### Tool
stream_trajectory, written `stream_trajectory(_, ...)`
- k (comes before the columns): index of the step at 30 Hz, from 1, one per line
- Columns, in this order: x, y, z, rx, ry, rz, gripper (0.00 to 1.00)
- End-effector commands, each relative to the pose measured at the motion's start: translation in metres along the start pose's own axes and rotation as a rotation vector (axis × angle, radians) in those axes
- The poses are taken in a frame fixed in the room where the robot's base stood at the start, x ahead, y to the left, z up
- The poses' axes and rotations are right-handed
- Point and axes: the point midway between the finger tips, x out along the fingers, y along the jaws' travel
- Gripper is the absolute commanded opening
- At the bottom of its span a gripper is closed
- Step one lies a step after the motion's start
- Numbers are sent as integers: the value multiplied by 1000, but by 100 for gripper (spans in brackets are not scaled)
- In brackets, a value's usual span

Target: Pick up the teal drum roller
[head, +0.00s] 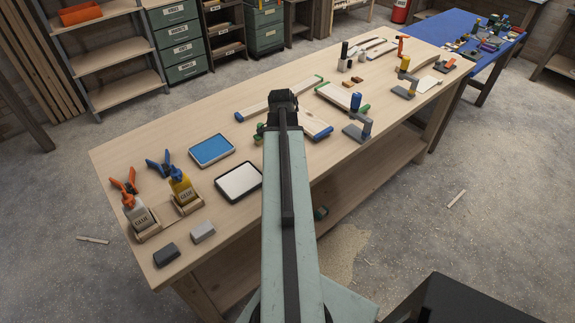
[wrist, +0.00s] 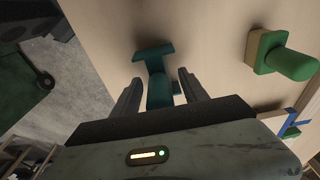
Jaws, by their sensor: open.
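The teal drum roller (wrist: 153,54) lies on the pale wooden bench top in the wrist view. Its crosspiece is just beyond the fingertips, and its stem runs back between the fingers. My gripper (wrist: 159,78) is open, with one finger on each side of the stem. There is a visible gap at each side, and I cannot tell how high the fingers are above the bench. In the head view my gripper (head: 281,100) is over the middle of the bench, and my arm hides the roller there.
A green-knobbed block (wrist: 270,50) stands right of the roller in the wrist view. On the workbench (head: 130,165), a blue tray (head: 212,150), a white tray (head: 240,181) and glue bottles (head: 182,189) lie left of my arm. Clamps and boards lie to its right.

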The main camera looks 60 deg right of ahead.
Motion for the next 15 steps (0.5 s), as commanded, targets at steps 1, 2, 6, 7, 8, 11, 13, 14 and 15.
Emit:
stream_trajectory(1, 10, 0, 0, 0, 0, 0, 51)
stream_trajectory(2, 10, 0, 0, 0, 0, 0, 51)
stream_trajectory(6, 6, 0, 0, -1, 0, 0, 51)
stream_trajectory(7, 6, 0, 0, -1, 0, 0, 51)
stream_trajectory(8, 6, 0, 0, -1, 0, 0, 49)
stream_trajectory(11, 6, 0, 0, -1, 0, 0, 21)
stream_trajectory(13, 6, 0, 0, -1, 0, 0, 1)
stream_trajectory(14, 6, 0, 0, -1, 0, 0, 0)
stream_trajectory(15, 6, 0, 0, -1, 0, 0, 0)
